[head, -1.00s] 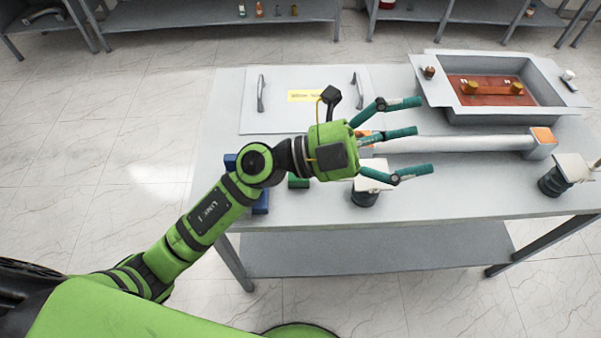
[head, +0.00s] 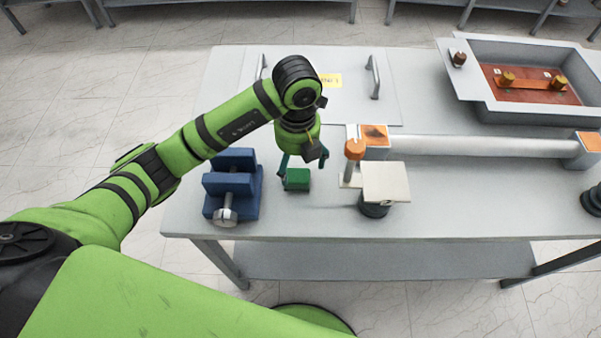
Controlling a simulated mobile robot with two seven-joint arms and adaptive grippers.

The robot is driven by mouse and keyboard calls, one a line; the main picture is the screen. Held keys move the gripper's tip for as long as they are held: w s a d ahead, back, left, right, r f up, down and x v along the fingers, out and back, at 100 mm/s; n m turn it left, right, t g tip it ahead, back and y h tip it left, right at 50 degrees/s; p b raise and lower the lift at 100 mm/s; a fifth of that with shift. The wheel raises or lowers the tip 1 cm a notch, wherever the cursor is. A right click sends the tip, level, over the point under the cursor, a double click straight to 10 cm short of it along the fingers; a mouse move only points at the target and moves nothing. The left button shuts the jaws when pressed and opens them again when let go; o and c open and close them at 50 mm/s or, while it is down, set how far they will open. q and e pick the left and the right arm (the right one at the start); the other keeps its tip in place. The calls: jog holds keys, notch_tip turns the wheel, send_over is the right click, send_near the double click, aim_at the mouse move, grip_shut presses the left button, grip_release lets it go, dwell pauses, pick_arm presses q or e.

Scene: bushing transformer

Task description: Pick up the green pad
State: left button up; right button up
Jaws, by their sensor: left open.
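The green pad (head: 298,179) is a small dark green block on the grey table, right of the blue vise. My left gripper (head: 300,172) points down just over it from behind. Its teal fingers are open, one at the pad's left side and one at its upper right. The third finger is hidden, and I cannot tell whether the fingers touch the pad. My right gripper is not in view.
The blue vise (head: 232,183) stands close on the left. A black-based stand with a white plate (head: 385,182) and an orange-topped post (head: 354,150) are close on the right. A long grey tube (head: 480,146) and an open metal box (head: 478,50) lie further right.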

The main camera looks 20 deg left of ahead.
aim_at(297, 176)
pick_arm(q)
jog(key=f+p, duration=0.1)
jog(key=s+f+p, duration=0.1)
jog(key=shift+s+f, duration=0.15)
jog(key=shift+f, duration=0.25)
jog(key=shift+w+f, duration=0.2)
jog(key=shift+f, duration=1.2)
jog(key=c, duration=1.1)
jog(key=shift+c, duration=1.3)
notch_tip(297, 176, up, 9)
jog(key=shift+w+r+b, duration=0.1)
jog(key=shift+b, duration=0.6)
jog(key=shift+r, duration=0.45)
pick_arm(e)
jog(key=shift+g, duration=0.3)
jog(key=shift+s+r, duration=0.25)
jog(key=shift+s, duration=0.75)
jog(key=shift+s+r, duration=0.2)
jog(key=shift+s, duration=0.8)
